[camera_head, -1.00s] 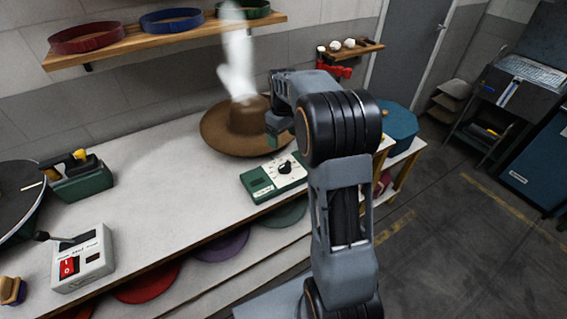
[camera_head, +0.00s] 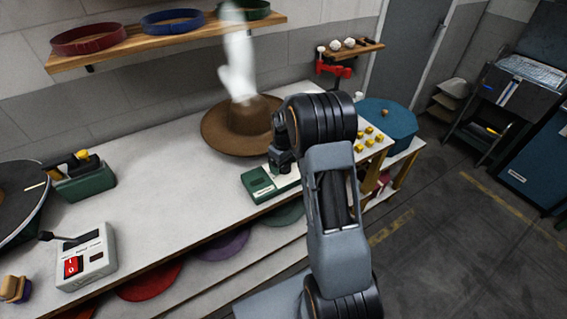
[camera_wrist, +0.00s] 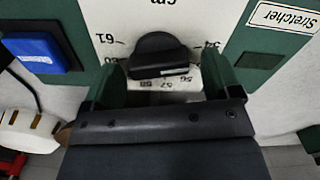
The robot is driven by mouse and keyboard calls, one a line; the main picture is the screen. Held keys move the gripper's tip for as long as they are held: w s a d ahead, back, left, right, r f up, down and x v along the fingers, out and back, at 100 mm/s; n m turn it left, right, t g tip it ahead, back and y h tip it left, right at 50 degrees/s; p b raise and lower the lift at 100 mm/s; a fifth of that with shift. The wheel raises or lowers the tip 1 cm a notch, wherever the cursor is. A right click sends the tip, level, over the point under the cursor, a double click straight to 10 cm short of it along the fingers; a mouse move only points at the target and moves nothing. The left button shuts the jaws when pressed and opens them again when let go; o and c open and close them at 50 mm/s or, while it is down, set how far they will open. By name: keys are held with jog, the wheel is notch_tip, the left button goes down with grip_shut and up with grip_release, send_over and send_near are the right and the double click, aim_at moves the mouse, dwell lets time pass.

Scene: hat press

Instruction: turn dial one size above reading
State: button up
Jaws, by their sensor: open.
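The dial is a black knob (camera_wrist: 158,56) on the white face of a green unit marked "Stretcher" (camera_wrist: 282,16). In the wrist view the face appears upside down, with "cm" and size numbers such as 61 and 57 around the knob. My gripper (camera_wrist: 165,82) is open, with one green finger on each side of the knob's near part; I cannot tell whether they touch it. In the head view my gripper (camera_head: 281,162) is over the white part of the unit (camera_head: 259,184) and hides the dial. The knob's exact setting is not clear.
A brown hat (camera_head: 222,140) stands behind the unit, with white steam above it. A blue button (camera_wrist: 40,50) is beside the dial face in the wrist view. A grey box with a red switch (camera_head: 84,258) stands at left. The bench between is clear.

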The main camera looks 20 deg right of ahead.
jog(key=shift+c, duration=0.5)
jog(key=c, duration=0.8)
jog(key=shift+m, duration=0.3)
jog(key=m+b, duration=0.1)
jog(key=m, duration=0.2)
jog(key=shift+d+f+m+b, duration=0.1)
jog(key=shift+d+m+b, duration=0.05)
jog(key=shift+m+b, duration=0.2)
jog(key=m+b, duration=0.1)
jog(key=m, duration=0.4)
jog(key=shift+d, duration=0.15)
jog(key=m+b, duration=0.1)
jog(key=m, duration=0.4)
jog(key=shift+s+d, duration=0.1)
jog(key=shift+s+m+b, duration=0.1)
jog(key=shift+m+b, duration=0.35)
jog(key=shift+m, duration=1.4)
jog(key=shift+d+m, duration=0.1)
jog(key=shift+m, duration=0.2)
